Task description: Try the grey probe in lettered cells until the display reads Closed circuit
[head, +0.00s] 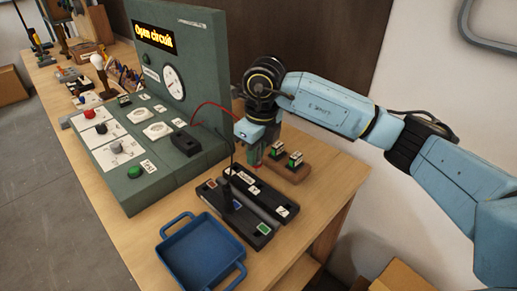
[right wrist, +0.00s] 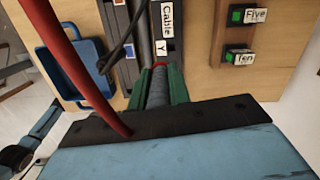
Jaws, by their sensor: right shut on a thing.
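The display (head: 155,38) on the green test panel (head: 205,75) reads "Open circuit" in yellow. My right gripper (head: 256,157) is above the back end of the dark cell block (head: 262,192). In the right wrist view, its green fingers (right wrist: 161,92) are shut on the grey probe (right wrist: 157,90), with a red ring near the probe's tip. The tip points at the label "Y" (right wrist: 160,47), beside the word "Cable". I cannot tell whether it touches a cell. A dark upright probe (head: 228,193) with a black cable stands at the block's left part. My left gripper is out of view.
A blue tray (head: 200,258) lies in front of the block. A wooden board (head: 292,172) right of it carries blocks marked "Five" (right wrist: 255,15) and "Ten" (right wrist: 241,58). A red cable (head: 210,104) arches from the panel to the gripper. Knobs and a green button (head: 134,172) sit on the panel.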

